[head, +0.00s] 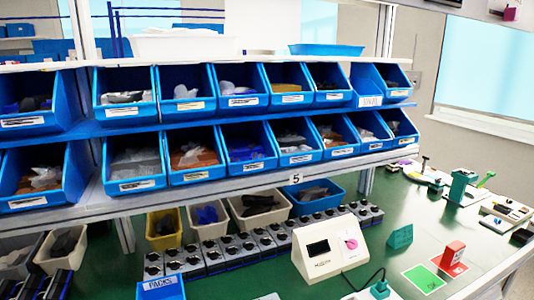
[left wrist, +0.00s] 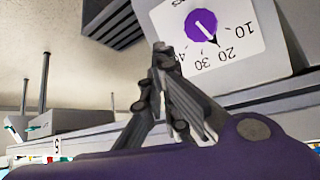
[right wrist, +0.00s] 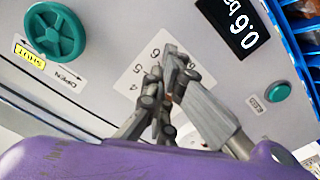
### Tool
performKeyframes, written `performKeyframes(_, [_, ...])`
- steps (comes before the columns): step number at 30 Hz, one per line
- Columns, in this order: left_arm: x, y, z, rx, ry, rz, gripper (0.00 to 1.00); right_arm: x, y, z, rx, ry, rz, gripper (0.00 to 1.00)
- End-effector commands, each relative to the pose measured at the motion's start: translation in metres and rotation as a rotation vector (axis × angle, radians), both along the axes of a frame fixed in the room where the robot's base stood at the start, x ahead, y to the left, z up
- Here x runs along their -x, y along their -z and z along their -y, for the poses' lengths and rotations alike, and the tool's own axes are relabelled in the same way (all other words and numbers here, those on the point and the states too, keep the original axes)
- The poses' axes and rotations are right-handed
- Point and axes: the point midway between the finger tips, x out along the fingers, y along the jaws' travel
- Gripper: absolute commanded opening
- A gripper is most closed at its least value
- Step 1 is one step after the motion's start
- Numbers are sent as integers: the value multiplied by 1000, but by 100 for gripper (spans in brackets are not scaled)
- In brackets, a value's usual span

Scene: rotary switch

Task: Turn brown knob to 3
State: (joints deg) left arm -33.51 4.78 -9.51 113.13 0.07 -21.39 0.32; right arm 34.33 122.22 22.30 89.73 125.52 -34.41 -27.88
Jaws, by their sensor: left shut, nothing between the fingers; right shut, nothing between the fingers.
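No brown knob shows clearly in any view. In the right wrist view a white dial plate (right wrist: 133,83) carries numbers, of which 4, 5 and 6 can be read. My right gripper (right wrist: 165,70) is shut and empty in front of this plate and hides its middle. I cannot tell whether it touches anything there. In the left wrist view my left gripper (left wrist: 160,52) is shut and empty. It is just below a purple knob (left wrist: 201,26) on a white dial marked 10, 20, 30 and 40. Neither gripper shows in the head view.
The right wrist panel also has a green handwheel (right wrist: 55,34) with OPEN and SHUT labels, a display (right wrist: 234,25) and a green button (right wrist: 277,91). In the head view, blue bins (head: 188,93) fill shelves above a green bench (head: 407,240). A white device (head: 318,260) stands there.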

Motion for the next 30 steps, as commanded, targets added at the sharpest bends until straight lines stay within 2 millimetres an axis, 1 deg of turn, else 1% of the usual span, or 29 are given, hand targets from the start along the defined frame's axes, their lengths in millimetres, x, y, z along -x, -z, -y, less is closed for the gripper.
performKeyframes(4, [1,1,0,1,0,-2,0,1,0,-2,0,-3,2,0])
performKeyframes(7, [-2,-4,1,3,0,1,0,3,0,-3,0,-4,3,0])
performKeyframes(15, [-2,-6,7,12,6,0,0,4,8,-10,2,-5,-2,0])
performKeyframes(30, [4,-7,4,8,7,-9,0,6,14,-19,2,-3,-6,0])
